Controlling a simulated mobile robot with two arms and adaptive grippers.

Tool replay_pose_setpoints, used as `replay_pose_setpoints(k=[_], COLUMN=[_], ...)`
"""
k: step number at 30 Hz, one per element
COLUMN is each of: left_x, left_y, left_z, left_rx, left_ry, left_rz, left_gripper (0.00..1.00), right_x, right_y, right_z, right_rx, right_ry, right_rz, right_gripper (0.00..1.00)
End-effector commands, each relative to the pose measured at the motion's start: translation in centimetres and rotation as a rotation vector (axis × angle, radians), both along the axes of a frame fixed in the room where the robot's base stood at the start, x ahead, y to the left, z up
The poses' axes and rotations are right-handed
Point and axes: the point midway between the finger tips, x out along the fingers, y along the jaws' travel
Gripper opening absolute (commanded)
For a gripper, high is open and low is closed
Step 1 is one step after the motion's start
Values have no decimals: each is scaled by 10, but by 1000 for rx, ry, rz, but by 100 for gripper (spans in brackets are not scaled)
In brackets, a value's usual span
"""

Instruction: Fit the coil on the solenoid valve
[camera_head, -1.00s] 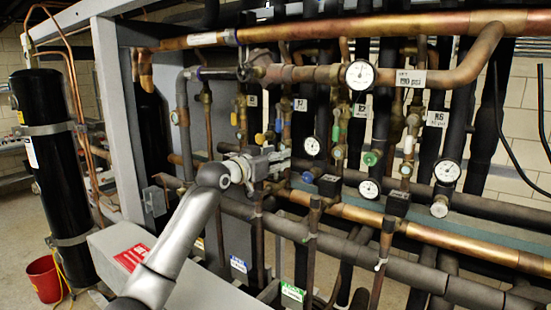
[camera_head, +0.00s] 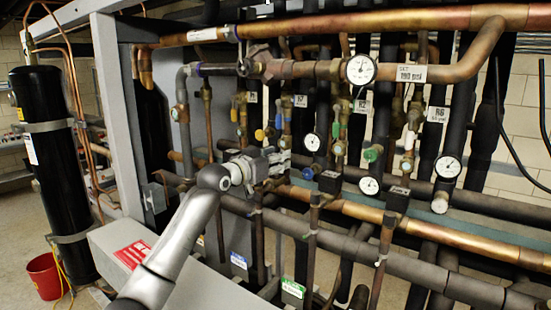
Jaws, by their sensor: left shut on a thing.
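My left gripper (camera_head: 276,162) is in the middle of the head view, at the end of my grey arm, in front of the rack's vertical pipes. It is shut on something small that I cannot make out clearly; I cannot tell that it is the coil. A thin vertical pipe (camera_head: 258,245) rises to just below the gripper, and its top is hidden behind it. To the right, two similar pipes carry black box-shaped parts, one (camera_head: 329,182) close to the gripper and one (camera_head: 397,199) farther right. My right gripper is not in view.
Insulated pipes and a copper pipe (camera_head: 450,236) cross the rack on the right. Gauges (camera_head: 360,69) and valves crowd the space behind the gripper. A grey post (camera_head: 118,110), a black cylinder (camera_head: 52,165) and a red bucket (camera_head: 43,277) stand left.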

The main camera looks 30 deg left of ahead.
Motion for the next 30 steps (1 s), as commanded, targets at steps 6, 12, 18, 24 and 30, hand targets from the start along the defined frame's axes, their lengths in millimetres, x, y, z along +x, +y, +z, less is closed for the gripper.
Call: replay_pose_setpoints(k=[6,12,18,24,30], left_x=[0,0,0,0,1], left_y=[0,0,0,0,0], left_z=[-3,-3,-6,-13,-17], left_rx=[0,0,0,1,0], left_ry=[-2,-1,0,4,9], left_rz=[0,0,0,0,-1], left_gripper=[11,11,11,11,11], right_x=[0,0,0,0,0], right_y=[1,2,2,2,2], right_z=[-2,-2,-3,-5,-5], right_rx=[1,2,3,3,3], right_ry=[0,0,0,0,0], right_rz=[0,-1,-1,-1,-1], right_gripper=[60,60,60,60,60])
